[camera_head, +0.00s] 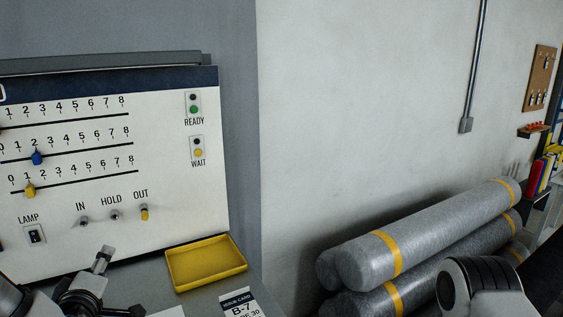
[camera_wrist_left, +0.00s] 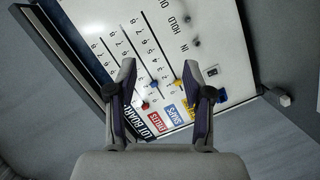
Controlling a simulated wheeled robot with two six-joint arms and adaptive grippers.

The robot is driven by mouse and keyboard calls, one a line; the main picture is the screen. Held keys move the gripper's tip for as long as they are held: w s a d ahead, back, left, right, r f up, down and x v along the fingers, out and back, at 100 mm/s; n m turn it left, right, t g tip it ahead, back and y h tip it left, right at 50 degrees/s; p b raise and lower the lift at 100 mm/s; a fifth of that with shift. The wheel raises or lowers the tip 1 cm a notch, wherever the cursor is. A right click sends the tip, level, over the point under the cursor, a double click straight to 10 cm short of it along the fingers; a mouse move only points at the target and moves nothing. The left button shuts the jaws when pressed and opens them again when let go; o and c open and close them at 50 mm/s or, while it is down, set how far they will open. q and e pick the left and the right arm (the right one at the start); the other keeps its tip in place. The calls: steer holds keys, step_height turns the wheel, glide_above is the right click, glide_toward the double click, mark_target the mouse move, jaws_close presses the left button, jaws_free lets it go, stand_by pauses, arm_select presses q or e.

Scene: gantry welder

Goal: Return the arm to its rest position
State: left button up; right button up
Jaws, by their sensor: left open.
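My left gripper (camera_head: 108,284) is low at the left in the head view, in front of the white control panel (camera_head: 70,190) and left of the yellow tray. In the left wrist view its two fingers stand wide apart with nothing between them (camera_wrist_left: 158,72). The panel shows beyond the fingertips, with its sliders and a board lettered LOT BOARD (camera_wrist_left: 152,122). Whether the fingers touch the panel cannot be told, but no contact shows. Part of my other arm (camera_head: 480,285) shows at the lower right; its gripper is out of view.
The panel has a blue knob (camera_head: 37,158), a yellow knob (camera_head: 30,190), a LAMP switch (camera_head: 36,235) and a yellow-tipped lever (camera_head: 144,212) under OUT. An empty yellow tray (camera_head: 206,286) and an issue card (camera_head: 238,303) lie below. Grey rolls (camera_head: 425,235) are stacked right.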

arm_select(q)
steer(key=s+d+f+m+g+h+b, duration=0.1)
steer(key=s+d+f+m+g+b, duration=0.2)
steer(key=f, duration=1)
steer(key=s+d+f+m+g+h+b, duration=0.15)
steer(key=s+f+b, duration=0.25)
steer(key=f, duration=0.8)
steer(key=s+d+f+m+g+h+b, duration=0.1)
steer(key=s+d+f+m+g+b, duration=0.2)
steer(key=f, duration=1)
steer(key=s+d+f+m+g+b, duration=0.1)
steer(key=s+d+f+m+g, duration=0.1)
steer(key=s+f+m+g, duration=0.2)
steer(key=s+d+f+m+g+h+b, duration=0.1)
steer(key=s+d+f+m+g+b, duration=0.1)
steer(key=s+f, duration=0.8)
steer(key=s+d+m+g, duration=0.1)
steer(key=s+m+g, duration=0.1)
steer(key=s, duration=0.3)
steer(key=shift+s+d+b, duration=0.3)
arm_select(e)
step_height(320, 180, down, 14)
steer(key=shift+s+r, duration=0.2)
arm_select(q)
steer(key=shift+w+h, duration=0.1)
steer(key=shift+h, duration=0.15)
